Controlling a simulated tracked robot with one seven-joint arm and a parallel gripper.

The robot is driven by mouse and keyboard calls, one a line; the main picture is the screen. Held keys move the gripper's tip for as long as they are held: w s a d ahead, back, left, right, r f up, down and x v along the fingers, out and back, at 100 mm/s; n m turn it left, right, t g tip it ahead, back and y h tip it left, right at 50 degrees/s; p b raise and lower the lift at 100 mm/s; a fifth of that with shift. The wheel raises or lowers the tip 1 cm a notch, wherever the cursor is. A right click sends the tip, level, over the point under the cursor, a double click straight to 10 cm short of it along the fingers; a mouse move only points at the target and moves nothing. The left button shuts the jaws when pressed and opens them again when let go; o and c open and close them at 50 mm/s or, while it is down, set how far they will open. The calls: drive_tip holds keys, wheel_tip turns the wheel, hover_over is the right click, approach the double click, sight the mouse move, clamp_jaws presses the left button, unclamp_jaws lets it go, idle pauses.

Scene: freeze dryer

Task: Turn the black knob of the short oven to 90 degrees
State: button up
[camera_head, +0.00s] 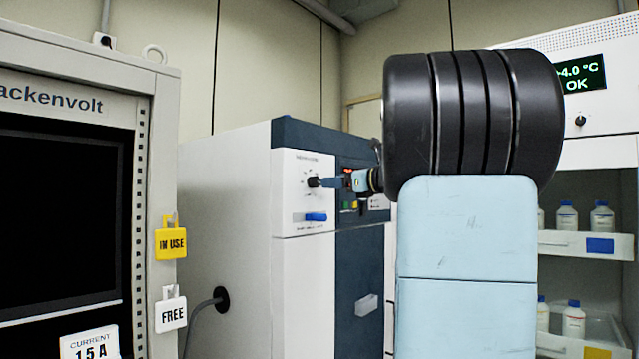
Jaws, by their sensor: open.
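The black knob (313,182) sits on the white front panel of the white and dark blue cabinet (304,258), which I take to be the short oven. Dial marks show around the knob, too small to read.
A blue handle or latch (316,217) is below the knob. A tall rack (150,90) with a dark screen and hanging tags stands at the left front. At the right, a white cabinet (600,120) has a display and shelves of bottles. My own arm blocks the centre right.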

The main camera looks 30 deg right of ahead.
sight(316, 182)
drive_tip(key=shift+x, duration=3.05)
drive_tip(key=shift+c, duration=0.3)
drive_tip(key=shift+f, duration=0.1)
drive_tip(key=c, duration=0.9)
drive_tip(key=shift+a, duration=0.35)
drive_tip(key=shift+c, duration=0.4)
drive_tip(key=shift+d, duration=0.3)
